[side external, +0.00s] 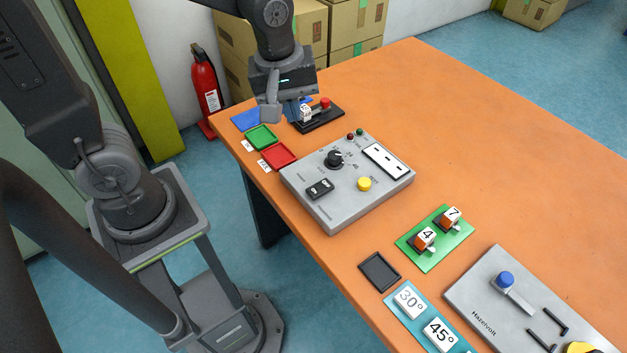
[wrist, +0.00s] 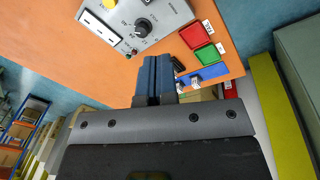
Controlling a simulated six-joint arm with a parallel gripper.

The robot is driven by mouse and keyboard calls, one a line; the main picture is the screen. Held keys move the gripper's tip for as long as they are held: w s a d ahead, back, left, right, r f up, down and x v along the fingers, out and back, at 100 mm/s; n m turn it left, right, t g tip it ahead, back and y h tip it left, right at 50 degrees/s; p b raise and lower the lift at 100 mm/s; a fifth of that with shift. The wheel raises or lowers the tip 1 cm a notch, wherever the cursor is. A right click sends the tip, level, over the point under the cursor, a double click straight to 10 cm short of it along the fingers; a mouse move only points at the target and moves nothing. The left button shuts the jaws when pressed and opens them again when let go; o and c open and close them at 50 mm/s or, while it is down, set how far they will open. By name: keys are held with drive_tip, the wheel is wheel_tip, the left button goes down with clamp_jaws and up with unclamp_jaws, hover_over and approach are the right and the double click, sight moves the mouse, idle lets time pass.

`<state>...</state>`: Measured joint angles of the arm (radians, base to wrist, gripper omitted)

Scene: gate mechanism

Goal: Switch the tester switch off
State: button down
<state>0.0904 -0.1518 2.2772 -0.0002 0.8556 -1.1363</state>
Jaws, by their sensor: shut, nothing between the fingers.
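The grey tester box (side external: 330,215) lies on the orange table. It has a black rocker switch (side external: 320,188), a black dial (side external: 333,158), a yellow button (side external: 364,184) and a white panel with black slots. The rocker's position is too small to tell. The wrist view shows part of the box (wrist: 172,22) with its dial (wrist: 142,26); the rocker cannot be made out there. My gripper (side external: 283,108) is at the far end of the table, beyond the box and apart from it. Its blue fingers (wrist: 157,60) are together and empty.
A black fixture with a red knob (side external: 325,103) stands beside my gripper. Red (side external: 278,156), green (side external: 261,137) and blue trays line the left edge. A green plate with numbered blocks (side external: 434,254) and a grey Hazelvolt panel (side external: 480,290) lie nearer. The table's right side is clear.

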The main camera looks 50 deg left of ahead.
sight(313, 190)
drive_tip(key=w+d+f+n+g, duration=0.1)
drive_tip(key=w+f+n, duration=0.2)
drive_tip(key=f+n, duration=0.3)
drive_tip(key=shift+d+g, duration=0.4)
wheel_tip(313, 190, down, 14)
idle(0.4)
drive_tip(key=shift+f, duration=0.2)
idle(0.4)
